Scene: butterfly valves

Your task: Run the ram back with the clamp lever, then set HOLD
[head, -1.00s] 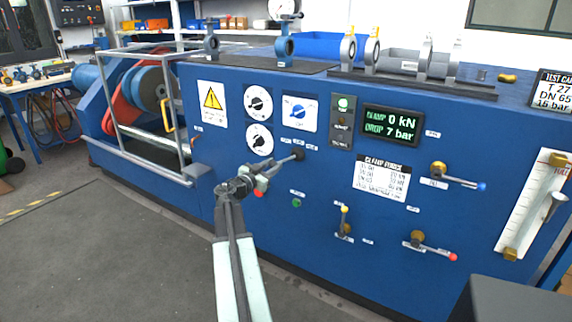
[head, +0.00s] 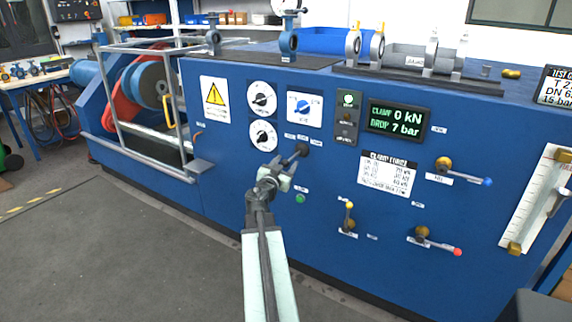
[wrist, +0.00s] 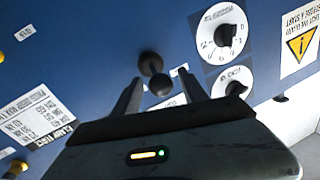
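The clamp lever (head: 302,150) stands out from the blue panel below the gauges, with several small unreadable labels above it. In the wrist view its black knob (wrist: 160,85) shows in front of a dark round base. My gripper (head: 284,166) is at the lever. In the wrist view my gripper (wrist: 158,84) is open, one finger on each side of the knob, with visible gaps. The display (head: 396,119) reads CLAMP 0 kN and DROP 7 bar. The lever's exact position against its labels cannot be told.
Two round dials (head: 262,98) and a blue selector (head: 304,106) are above the lever. A green button (head: 300,198) is below it. Yellow-, red- and blue-tipped valve handles (head: 349,222) stick out to the right. A railing (head: 150,160) guards the left end. Floor is clear in front.

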